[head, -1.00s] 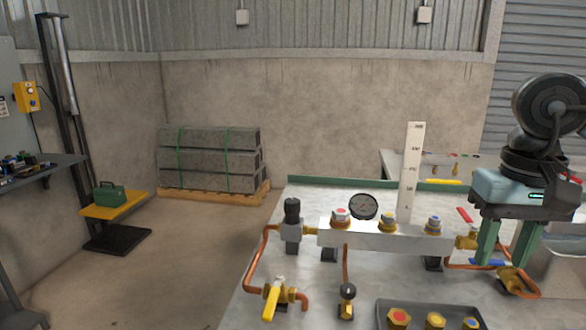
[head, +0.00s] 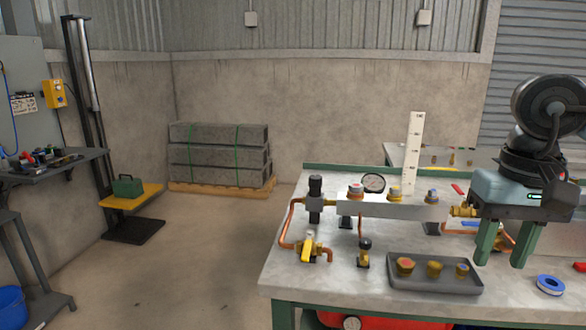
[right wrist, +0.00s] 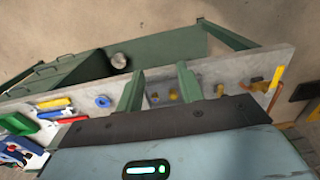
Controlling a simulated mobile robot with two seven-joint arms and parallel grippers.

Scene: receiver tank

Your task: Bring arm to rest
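My right gripper (head: 503,243) hangs at the right of the head view, over the right part of the workbench (head: 285,274). Its two green fingers point down and are apart, with nothing between them. In the right wrist view the fingers (right wrist: 157,88) also stand apart and empty, with the bench beyond them. My left gripper does not show. On the bench stands a pale manifold block (head: 395,209) with capped fittings, a round gauge (head: 373,183) and copper pipes. A grey tray (head: 435,285) holds three brass fittings.
A yellow-handled valve (head: 307,246) stands at the bench's left front. A white scale plate (head: 412,150) rises behind the manifold. Open floor lies left of the bench. A block pallet (head: 220,158) stands by the back wall.

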